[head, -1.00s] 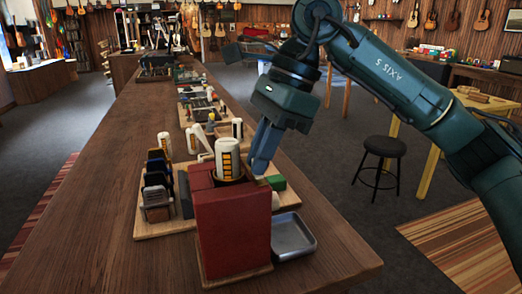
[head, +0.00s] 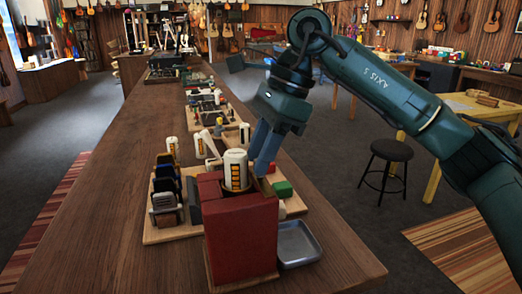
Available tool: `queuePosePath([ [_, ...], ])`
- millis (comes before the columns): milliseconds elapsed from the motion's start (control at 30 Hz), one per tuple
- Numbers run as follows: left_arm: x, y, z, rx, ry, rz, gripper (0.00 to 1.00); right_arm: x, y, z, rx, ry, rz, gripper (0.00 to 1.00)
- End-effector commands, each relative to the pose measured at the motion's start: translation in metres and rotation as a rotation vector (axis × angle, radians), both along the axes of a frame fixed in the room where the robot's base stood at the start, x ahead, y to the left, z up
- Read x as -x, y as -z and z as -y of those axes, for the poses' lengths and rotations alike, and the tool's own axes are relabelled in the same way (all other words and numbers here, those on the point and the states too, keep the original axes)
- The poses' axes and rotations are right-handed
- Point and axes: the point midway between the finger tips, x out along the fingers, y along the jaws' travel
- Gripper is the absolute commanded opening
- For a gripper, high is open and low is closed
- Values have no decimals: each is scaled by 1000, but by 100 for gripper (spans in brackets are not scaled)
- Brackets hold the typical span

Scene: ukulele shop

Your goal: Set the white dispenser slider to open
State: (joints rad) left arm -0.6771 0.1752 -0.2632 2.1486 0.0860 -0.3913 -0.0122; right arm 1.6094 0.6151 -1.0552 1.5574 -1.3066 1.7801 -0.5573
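A white cylindrical dispenser (head: 235,172) with orange and dark marks stands upright behind the top of a dark red block (head: 240,240). Its slider is too small to make out. My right gripper (head: 261,168) points down just right of the dispenser, its blue fingertips close to the red block's back right corner. Whether the fingertips touch anything is unclear. I see no object held between them, and the finger gap is hard to judge from this angle. Similar white cylinders stand behind, one at the left (head: 173,147) and one at the right (head: 244,134). My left gripper is out of view.
A wooden board (head: 155,236) carries a rack of dark upright pieces (head: 166,195) left of the red block. A green block (head: 282,188) and a grey metal tray (head: 298,245) lie to the right. The counter's left side (head: 105,215) is bare.

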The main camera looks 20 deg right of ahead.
Motion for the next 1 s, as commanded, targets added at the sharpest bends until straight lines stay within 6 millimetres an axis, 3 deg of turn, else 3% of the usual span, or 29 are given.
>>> queuePosePath([
  [267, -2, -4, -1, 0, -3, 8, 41, 0, -11, 5, 0, 1, 0, 34],
  [700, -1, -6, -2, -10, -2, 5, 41, -1, -98, 39, -2, 0, 1, 34],
  [1000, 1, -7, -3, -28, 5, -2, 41, -1, -122, 50, 0, 0, 0, 34],
])
